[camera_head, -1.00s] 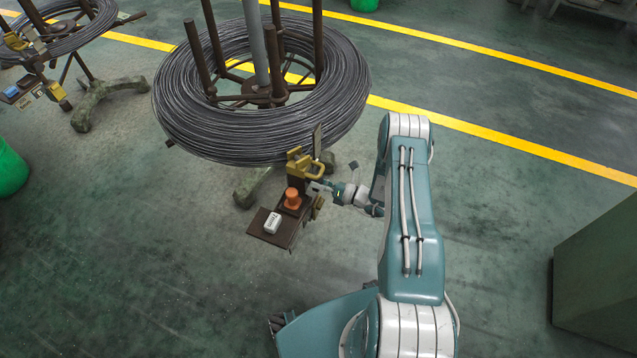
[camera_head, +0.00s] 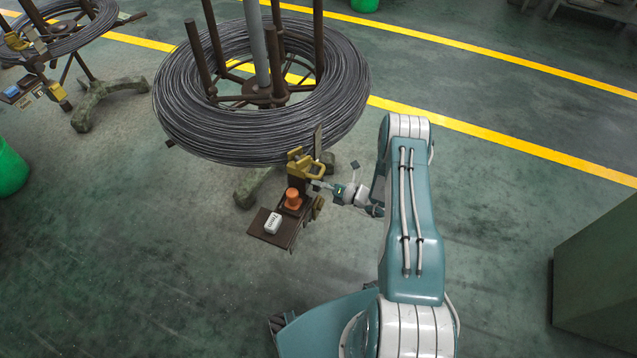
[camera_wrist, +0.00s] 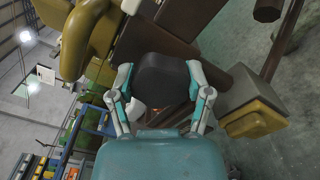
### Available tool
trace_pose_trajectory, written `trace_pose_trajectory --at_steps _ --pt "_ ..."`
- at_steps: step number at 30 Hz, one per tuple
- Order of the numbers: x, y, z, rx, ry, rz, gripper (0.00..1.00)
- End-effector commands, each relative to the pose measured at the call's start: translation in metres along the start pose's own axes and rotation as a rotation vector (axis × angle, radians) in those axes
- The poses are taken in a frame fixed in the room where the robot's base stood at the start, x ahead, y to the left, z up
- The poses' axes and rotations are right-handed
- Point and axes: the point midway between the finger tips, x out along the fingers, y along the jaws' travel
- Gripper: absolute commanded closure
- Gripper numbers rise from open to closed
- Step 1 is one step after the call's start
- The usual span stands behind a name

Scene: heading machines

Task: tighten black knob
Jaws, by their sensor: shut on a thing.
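The black knob (camera_wrist: 163,78) is a dark rounded piece in the middle of the wrist view. My gripper (camera_wrist: 160,92) has one finger on each side of the knob and is shut on it. In the head view my gripper (camera_head: 323,187) reaches in from the right, beside the yellow part (camera_head: 305,166) of the bracket under the wire coil. The knob is too small to make out in the head view. Part of the knob's base is hidden behind my gripper in the wrist view.
An orange knob-like piece (camera_head: 293,198) and a white box (camera_head: 273,222) sit on the brown plate (camera_head: 270,239) left of my gripper. The wire coil (camera_head: 180,112) is close above. A green cabinet (camera_head: 600,270) stands at the right. The floor between is clear.

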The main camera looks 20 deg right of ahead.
Motion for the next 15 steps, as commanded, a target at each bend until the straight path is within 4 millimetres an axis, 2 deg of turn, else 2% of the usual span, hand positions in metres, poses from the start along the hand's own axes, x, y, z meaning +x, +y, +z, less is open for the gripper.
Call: trace_pose_trajectory --at_steps 2,3,4,5,15 --pt "-0.0004 -0.0026 0.0029 -0.004 -0.006 -0.010 0.83" --pt "-0.0004 -0.0026 0.0029 -0.004 -0.006 -0.010 0.17" --pt "-0.0004 -0.0025 0.0029 -0.004 -0.006 -0.009 0.04" --pt "-0.0004 -0.0024 0.0027 -0.003 -0.006 -0.009 0.01" --pt "-0.0005 -0.0006 0.0009 -0.001 -0.003 -0.004 0.01"
